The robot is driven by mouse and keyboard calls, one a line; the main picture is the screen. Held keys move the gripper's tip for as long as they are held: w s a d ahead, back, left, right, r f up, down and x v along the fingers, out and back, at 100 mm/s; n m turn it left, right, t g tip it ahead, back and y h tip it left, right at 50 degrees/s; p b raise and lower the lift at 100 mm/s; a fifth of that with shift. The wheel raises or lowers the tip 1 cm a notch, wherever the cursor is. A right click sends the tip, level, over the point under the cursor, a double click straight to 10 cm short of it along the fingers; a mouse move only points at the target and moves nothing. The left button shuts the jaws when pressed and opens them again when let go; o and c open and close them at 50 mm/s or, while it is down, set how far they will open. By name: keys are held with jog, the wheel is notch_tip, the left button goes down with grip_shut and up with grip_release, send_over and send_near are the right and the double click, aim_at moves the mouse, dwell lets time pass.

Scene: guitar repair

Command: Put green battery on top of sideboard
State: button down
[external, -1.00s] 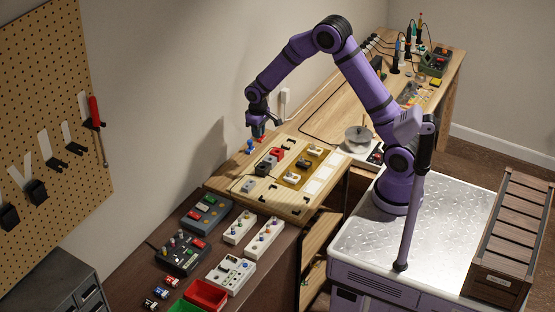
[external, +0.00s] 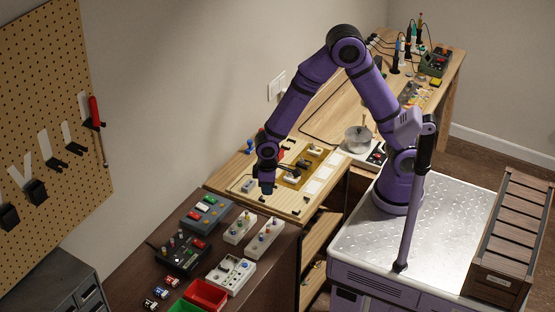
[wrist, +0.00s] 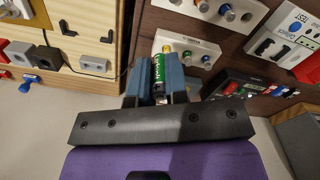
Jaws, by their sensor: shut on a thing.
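My gripper (external: 267,190) points down and is shut on a green battery (wrist: 158,68), which sits upright in the picture between the two blue-grey fingers in the wrist view. The battery cannot be made out in the external view. The sideboard (external: 284,252) is the dark brown top at the lower left. It also shows in the wrist view (wrist: 229,48), ahead of the fingers. My gripper hangs near the border between the light wooden workbench (external: 232,174) and the sideboard. The battery appears clear of any surface.
White pedals (external: 231,271) and dark pedals (external: 182,252) crowd the sideboard. A red bin (external: 205,295) and several small batteries (external: 160,292) are near its front. Bare strips remain along its right edge. Guitar parts lie on the workbench. A pegboard (external: 50,100) hangs at the left.

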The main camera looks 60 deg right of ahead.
jog(key=s+a+n, duration=0.2)
jog(key=s+a, duration=0.1)
jog(key=s, duration=0.8)
jog(key=s+a+n, duration=0.2)
jog(key=s+a, duration=0.1)
jog(key=s, duration=0.8)
send_over(270, 260)
notch_tip(270, 260, down, 10)
jog(key=shift+f, duration=2)
jog(key=shift+f, duration=0.15)
jog(key=c, duration=1.4)
grip_release()
